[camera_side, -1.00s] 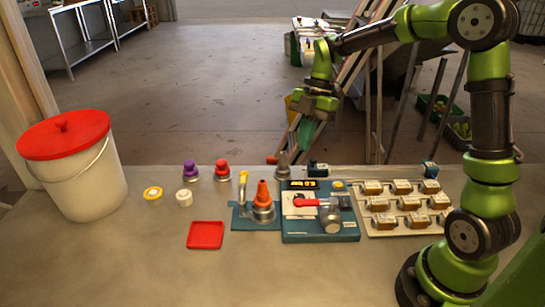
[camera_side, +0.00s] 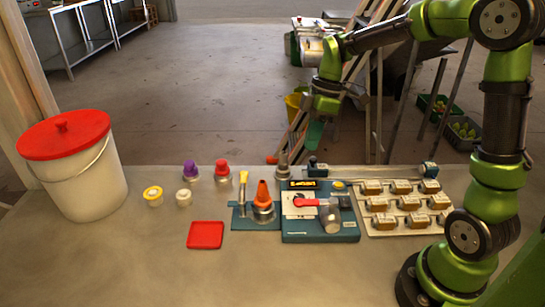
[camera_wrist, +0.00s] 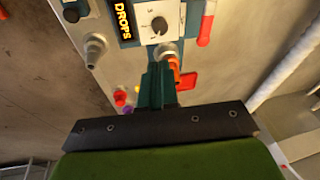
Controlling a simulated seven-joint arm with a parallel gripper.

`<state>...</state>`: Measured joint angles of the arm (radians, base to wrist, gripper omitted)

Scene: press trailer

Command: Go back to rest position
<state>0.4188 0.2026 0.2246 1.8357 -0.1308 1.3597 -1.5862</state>
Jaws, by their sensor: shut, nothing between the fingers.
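My gripper (camera_side: 314,134) hangs in the air above and behind the far edge of the table, over the teal press machine. Its green fingers are together with nothing between them. In the wrist view my gripper (camera_wrist: 160,72) points at the table, with its shut fingers in the middle of the picture. The press machine (camera_side: 320,232) has a red lever and a grey cylinder on it. Beside it, an orange cone (camera_side: 263,193) stands on a teal base plate. In the wrist view a black panel (camera_wrist: 124,20) with yellow lettering shows near the top.
A white bucket with a red lid (camera_side: 62,136) stands at the left. A red tray (camera_side: 205,235) lies in front. Purple (camera_side: 190,168) and red-topped (camera_side: 221,170) pieces stand behind. A tray of several brown-topped blocks (camera_side: 400,230) is at the right. The front left table is clear.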

